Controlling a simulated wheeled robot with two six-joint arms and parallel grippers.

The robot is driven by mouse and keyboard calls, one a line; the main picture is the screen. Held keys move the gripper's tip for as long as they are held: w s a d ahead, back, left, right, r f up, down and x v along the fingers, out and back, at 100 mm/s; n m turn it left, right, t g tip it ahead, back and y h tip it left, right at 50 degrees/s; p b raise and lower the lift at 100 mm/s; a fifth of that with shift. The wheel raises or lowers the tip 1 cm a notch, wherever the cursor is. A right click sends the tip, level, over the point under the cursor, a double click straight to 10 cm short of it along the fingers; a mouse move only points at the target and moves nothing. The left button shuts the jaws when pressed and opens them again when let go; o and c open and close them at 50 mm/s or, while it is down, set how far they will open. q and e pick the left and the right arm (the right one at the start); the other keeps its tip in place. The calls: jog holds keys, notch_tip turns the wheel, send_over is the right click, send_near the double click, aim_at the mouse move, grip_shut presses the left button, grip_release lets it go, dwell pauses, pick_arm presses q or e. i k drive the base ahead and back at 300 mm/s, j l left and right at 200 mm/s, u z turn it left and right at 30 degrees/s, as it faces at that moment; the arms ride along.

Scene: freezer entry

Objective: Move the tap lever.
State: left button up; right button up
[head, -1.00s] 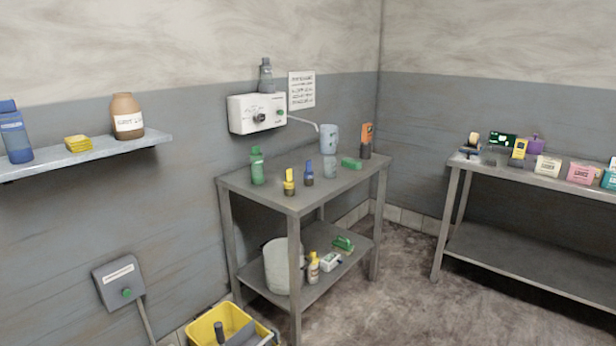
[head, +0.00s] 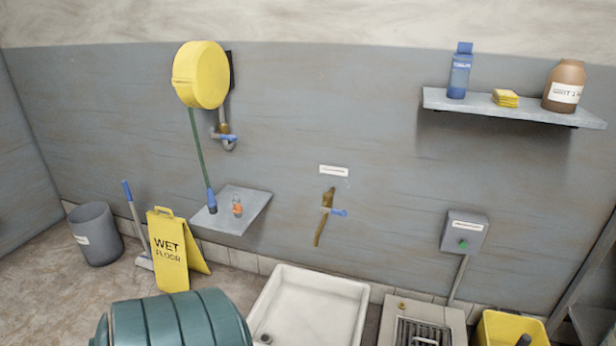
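A brass tap with a blue lever (head: 339,212) is on the wall in the middle of the head view, under a small white label (head: 334,171). The lever points to the right. A second blue lever (head: 226,138) is on the pipe below the yellow hose reel (head: 201,75), further left and higher. Which of the two levers is the task's is not shown. Neither of my grippers is in view.
A white sink basin (head: 312,305) stands on the floor below the tap. A small wall shelf (head: 251,218), a yellow wet-floor sign (head: 168,250) and a green ribbed drum (head: 180,320) are to the left. A grey switch box (head: 465,232) is to the right.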

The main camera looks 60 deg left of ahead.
aim_at(343, 213)
jog(key=u, duration=1.7)
